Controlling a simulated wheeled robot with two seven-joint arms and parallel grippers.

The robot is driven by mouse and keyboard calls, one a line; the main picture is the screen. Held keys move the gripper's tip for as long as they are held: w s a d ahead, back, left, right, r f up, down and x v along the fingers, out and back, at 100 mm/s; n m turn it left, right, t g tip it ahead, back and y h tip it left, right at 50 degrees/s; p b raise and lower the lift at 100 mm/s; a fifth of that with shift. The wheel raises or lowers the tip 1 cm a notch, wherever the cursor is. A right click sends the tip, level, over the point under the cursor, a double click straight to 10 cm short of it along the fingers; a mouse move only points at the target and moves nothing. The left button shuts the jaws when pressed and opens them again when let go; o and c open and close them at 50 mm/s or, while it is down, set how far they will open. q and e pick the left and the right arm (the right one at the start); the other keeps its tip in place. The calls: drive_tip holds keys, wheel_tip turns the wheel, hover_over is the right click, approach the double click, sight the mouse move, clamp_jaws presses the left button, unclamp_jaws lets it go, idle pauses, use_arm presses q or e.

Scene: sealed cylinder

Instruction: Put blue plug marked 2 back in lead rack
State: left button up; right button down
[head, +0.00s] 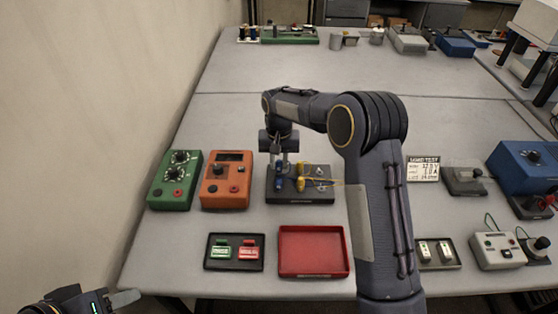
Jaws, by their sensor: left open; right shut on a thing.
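My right gripper (283,170) points down over the left part of a dark block (305,199) on the table. Yellow plugs or leads (302,184) lie beside the fingers on the block, with metal terminals (320,182) to the right. My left gripper (126,299) is open and empty at the lower left, away from the block.
A green box (174,187) and an orange meter (226,172) stand left of the block. A red tray (312,268) and a dark tray (214,264) with green and red tags lie in front. My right arm covers the table right of the block. The table's middle behind is clear.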

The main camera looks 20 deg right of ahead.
drive_tip(key=shift+f, duration=0.35)
drive_tip(key=c, duration=1.2)
unclamp_jaws()
drive_tip(key=shift+r, duration=0.1)
wheel_tip(320, 180, up, 8)
drive_tip(key=shift+f+b, duration=0.1)
drive_tip(key=shift+b, duration=0.65)
